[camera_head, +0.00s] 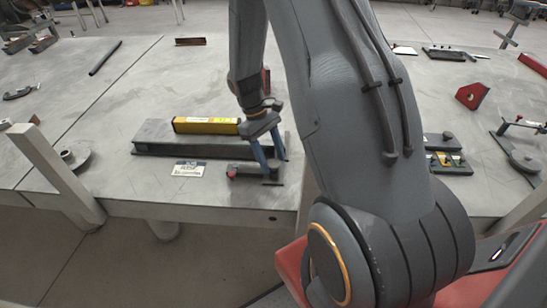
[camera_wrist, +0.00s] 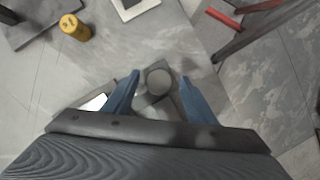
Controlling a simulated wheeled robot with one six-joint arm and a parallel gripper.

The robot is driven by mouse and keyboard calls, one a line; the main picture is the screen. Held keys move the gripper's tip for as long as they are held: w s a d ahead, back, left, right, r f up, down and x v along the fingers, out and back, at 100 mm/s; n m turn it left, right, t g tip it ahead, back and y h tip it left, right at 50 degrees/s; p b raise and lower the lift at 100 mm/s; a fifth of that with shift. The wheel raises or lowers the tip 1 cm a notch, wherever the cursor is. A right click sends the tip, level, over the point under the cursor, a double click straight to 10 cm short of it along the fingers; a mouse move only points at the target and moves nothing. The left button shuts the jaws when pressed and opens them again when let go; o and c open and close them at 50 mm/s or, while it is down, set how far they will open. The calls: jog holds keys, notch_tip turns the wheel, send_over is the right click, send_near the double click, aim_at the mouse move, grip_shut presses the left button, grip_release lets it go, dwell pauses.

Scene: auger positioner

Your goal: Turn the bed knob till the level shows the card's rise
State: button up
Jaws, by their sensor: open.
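My gripper (camera_head: 273,163) points down over the front right end of the long dark grey bed (camera_head: 160,143). Its two blue fingers are apart. In the wrist view a round dark knob-like disc (camera_wrist: 160,80) lies between the fingers of my gripper (camera_wrist: 160,76), with a gap on each side; I cannot tell how far below it is. A yellow level (camera_head: 205,125) lies along the top of the bed; its reading is too small to make out. A small white card (camera_head: 189,168) lies in front of the bed, its print unreadable.
A slanted grey post (camera_head: 55,165) and round flange (camera_head: 75,153) stand left. The table between is mostly clear.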

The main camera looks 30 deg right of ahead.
jog(key=shift+w, duration=0.1)
jog(key=d+b+v, duration=0.1)
jog(key=b+v, duration=0.1)
jog(key=v, duration=0.5)
jog(key=shift+a+r, duration=0.45)
jog(key=shift+a, duration=0.1)
jog(key=shift+o, duration=0.3)
